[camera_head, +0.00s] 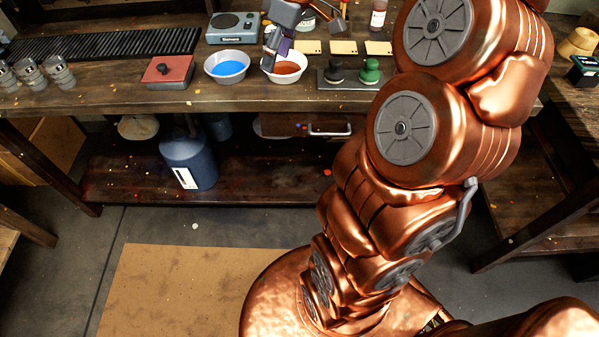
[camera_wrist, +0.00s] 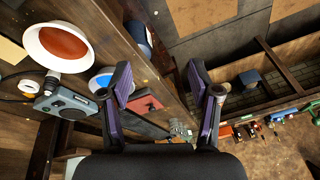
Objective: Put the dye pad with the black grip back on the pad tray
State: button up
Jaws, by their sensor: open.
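A dye pad with a black grip (camera_head: 336,71) stands upright on the dark pad tray (camera_head: 350,87) on the bench in the head view. A pad with a green grip (camera_head: 370,71) stands to its right on the same tray. My gripper (camera_head: 277,50) is above the bench, left of the tray, by the bowl of red-brown dye (camera_head: 286,68), and partly hides it. In the wrist view my gripper (camera_wrist: 163,80) has its purple-padded fingers spread with nothing between them. The pad tray does not show in that view.
A bowl of blue dye (camera_head: 227,67) and a scale (camera_head: 233,27) stand left of my gripper. A red-topped block (camera_head: 168,71) with a small dark thing on it lies farther left. Several metal cylinders (camera_head: 30,74) stand at the far left. A bottle (camera_head: 377,18) stands behind the tray.

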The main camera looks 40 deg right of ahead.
jog(key=s+a+f+g, duration=0.1)
jog(key=s+a, duration=0.4)
jog(key=a, duration=0.2)
jog(key=s+a+f+m+g+h, duration=0.1)
jog(key=s+a+f+m, duration=0.1)
jog(key=s, duration=0.5)
jog(key=s+a+f+m+g+h, duration=0.1)
jog(key=s+a+f+m, duration=0.1)
jog(key=s+f, duration=0.2)
jog(key=s+a+f+m, duration=0.2)
jog(key=s+a+f, duration=0.1)
jog(key=s, duration=0.7)
jog(key=shift+g+h, duration=0.4)
notch_tip(320, 180, up, 3)
jog(key=p, duration=0.3)
jog(key=shift+f, duration=0.1)
